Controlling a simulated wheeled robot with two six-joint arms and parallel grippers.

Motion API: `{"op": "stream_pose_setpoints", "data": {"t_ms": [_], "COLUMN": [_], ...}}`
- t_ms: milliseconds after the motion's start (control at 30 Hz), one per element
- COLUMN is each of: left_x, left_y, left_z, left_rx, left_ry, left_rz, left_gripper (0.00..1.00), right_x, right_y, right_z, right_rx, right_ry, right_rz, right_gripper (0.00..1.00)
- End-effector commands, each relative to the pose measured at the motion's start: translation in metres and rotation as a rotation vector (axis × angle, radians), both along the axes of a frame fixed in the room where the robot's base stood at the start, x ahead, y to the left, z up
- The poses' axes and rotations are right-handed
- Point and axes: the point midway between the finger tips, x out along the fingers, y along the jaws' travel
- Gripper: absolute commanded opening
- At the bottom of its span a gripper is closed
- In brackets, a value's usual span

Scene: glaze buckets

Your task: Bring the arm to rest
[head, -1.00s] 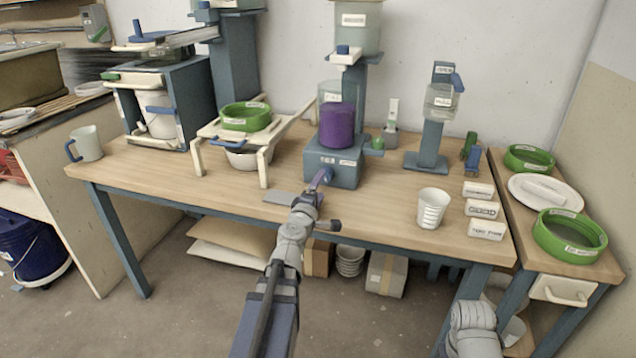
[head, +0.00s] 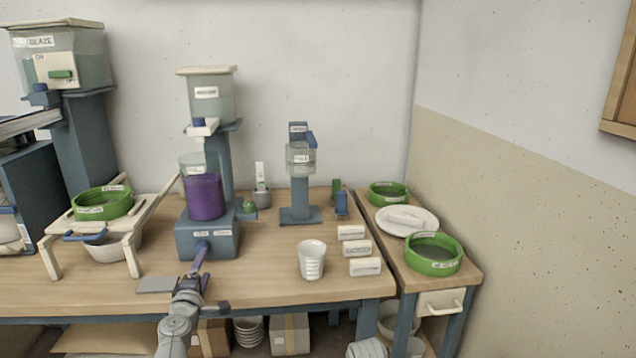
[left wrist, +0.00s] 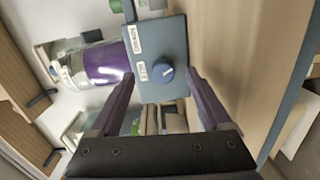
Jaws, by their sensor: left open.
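My left gripper (head: 200,255) is in front of the blue base (head: 222,240) of the dispenser with the purple container. In the left wrist view, its two purple fingers (left wrist: 160,75) are spread apart, with nothing held between them. A round blue knob (left wrist: 163,71) on the labelled base shows in the gap between the fingers; I cannot tell whether they touch it. The purple container (head: 204,196) stands on the base.
A grey plate (head: 157,285) lies by the table's front edge, left of my arm. A white cup (head: 312,260) and three labelled blocks (head: 357,248) stand to the right. A cream stand (head: 130,238) with a green sieve (head: 102,203) is on the left. Table (head: 265,284) is bare between base and cup.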

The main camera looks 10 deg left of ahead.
Motion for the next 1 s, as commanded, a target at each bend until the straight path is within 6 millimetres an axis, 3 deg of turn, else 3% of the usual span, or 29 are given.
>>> {"op": "stream_pose_setpoints", "data": {"t_ms": [100, 267, 400, 500, 633, 800, 1000], "left_x": [0.010, 0.007, -0.026, -0.065, -0.125, -0.186, -0.220], "left_y": [-0.058, -0.170, -0.259, -0.305, -0.333, -0.330, -0.316], "left_z": [0.020, 0.027, 0.021, 0.014, 0.012, 0.024, 0.041], "left_rx": [0.100, 0.323, 0.548, 0.722, 0.949, 1.189, 1.333], "left_ry": [0.062, 0.214, 0.391, 0.545, 0.775, 1.062, 1.268], "left_rz": [-0.160, -0.495, -0.809, -1.027, -1.271, -1.458, -1.524], "left_gripper": [0.81, 0.81, 0.81, 0.81, 0.81, 0.81, 0.81], "right_x": [0.000, 0.000, 0.000, 0.000, 0.000, 0.000, 0.000], "right_y": [0.000, 0.000, 0.000, 0.000, 0.000, 0.000, 0.000], "right_z": [0.031, 0.077, 0.120, 0.153, 0.193, 0.232, 0.251], "right_rx": [0.000, 0.000, 0.000, 0.000, 0.000, 0.000, 0.000], "right_ry": [0.000, 0.000, 0.000, 0.000, 0.000, 0.000, 0.000], "right_rz": [0.000, 0.000, 0.000, -0.001, -0.001, -0.001, -0.001], "right_gripper": [0.50, 0.50, 0.50, 0.50, 0.50, 0.50, 0.50]}}
